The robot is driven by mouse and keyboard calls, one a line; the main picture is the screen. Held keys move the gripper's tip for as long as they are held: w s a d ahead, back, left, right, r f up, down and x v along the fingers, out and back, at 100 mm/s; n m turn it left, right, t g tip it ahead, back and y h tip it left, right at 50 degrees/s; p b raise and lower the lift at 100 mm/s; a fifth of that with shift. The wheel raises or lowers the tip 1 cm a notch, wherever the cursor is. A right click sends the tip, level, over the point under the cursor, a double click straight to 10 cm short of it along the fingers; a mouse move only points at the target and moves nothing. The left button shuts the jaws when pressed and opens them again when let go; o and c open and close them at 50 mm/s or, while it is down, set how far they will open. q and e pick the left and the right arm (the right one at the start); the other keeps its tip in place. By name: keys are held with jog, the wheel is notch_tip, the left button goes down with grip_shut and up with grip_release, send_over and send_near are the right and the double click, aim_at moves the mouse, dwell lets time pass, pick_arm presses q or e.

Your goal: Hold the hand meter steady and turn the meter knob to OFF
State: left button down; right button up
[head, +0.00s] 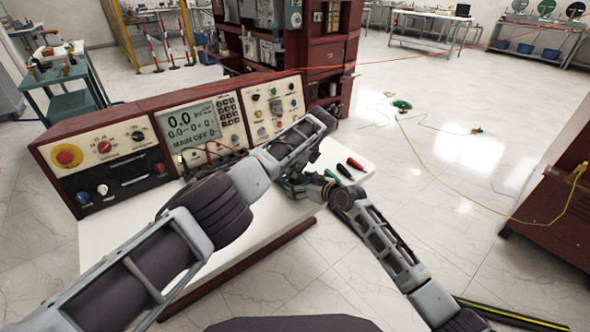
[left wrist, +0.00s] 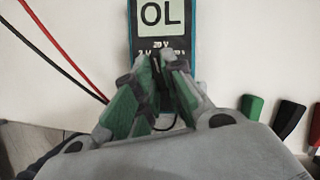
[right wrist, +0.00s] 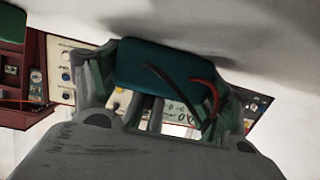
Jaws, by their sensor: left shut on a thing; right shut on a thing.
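The hand meter (left wrist: 188,22), with a blue edge and a display reading OL, lies under my left gripper in the left wrist view. My left gripper (left wrist: 160,62) has its fingertips closed together over the middle of the meter, below the display. They hide the knob, so its setting cannot be read. In the right wrist view my right gripper (right wrist: 160,78) is shut on the teal end of the meter (right wrist: 165,62), one finger on each side. Red and black leads leave that end. In the head view my arms hide most of the meter.
A control console (head: 150,155) stands behind the white table (head: 238,262), its screen reading MAIN OFF. A red plug (head: 356,163) and a dark plug (head: 344,171) lie on the table to the right. Red and black leads (left wrist: 68,52) run at the left in the left wrist view.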

pick_arm(q)
jog(key=shift+w+a, duration=0.1)
jog(key=shift+a, duration=0.1)
jog(key=c, duration=1.5)
grip_release()
jog(key=shift+d, duration=0.15)
jog(key=v, duration=1.1)
jog(key=shift+r, duration=0.35)
jog(key=shift+d, duration=0.1)
